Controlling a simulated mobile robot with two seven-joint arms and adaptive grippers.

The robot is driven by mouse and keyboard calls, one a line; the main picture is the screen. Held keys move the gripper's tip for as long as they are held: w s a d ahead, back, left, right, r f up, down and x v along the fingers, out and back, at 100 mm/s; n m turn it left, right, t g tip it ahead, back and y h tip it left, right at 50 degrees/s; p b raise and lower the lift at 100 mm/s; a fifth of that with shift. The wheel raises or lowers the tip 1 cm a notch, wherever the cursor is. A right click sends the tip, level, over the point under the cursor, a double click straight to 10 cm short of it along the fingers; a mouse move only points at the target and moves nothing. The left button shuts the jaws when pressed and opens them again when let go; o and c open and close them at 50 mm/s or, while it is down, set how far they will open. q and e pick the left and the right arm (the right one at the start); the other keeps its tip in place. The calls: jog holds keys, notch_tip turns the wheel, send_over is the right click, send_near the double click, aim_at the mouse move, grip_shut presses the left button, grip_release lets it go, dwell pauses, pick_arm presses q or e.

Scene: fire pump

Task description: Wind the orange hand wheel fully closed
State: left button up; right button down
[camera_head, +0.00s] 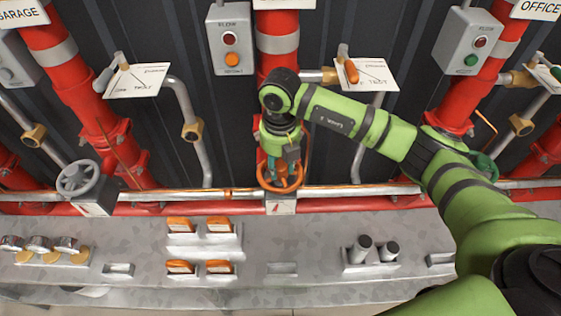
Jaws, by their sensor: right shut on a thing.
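The orange hand wheel (264,183) sits low on the middle red pipe, just above the horizontal pipes. My right arm reaches in from the right, and my right gripper (283,174) points down at the wheel. It is shut on the wheel. The fingers and part of the rim overlap, so the exact grip point is hard to make out. The wheel's upper part and its valve body are partly hidden behind my wrist. My left gripper is not in view.
A grey hand wheel (78,178) stands on the left pipe. A grey shelf (320,285) below holds orange-topped blocks (219,224), dark-topped cylinders (361,250) and round silver parts (38,244). A lever with an orange handle (351,70) is right of the middle pipe. Control boxes (230,39) hang above.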

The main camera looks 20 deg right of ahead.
jog(key=m+p, duration=0.1)
jog(key=m, duration=0.3)
jog(key=shift+r+m, duration=0.15)
jog(key=shift+m, duration=0.65)
jog(key=shift+m+p, duration=0.65)
jog(key=shift+m, duration=0.45)
jog(key=m+p, duration=0.1)
jog(key=m, duration=0.2)
jog(key=shift+a+r, duration=0.1)
jog(key=shift+m+p, duration=0.6)
jog(key=shift+m, duration=0.6)
jog(key=shift+f+m, duration=0.2)
jog(key=shift+m, duration=0.1)
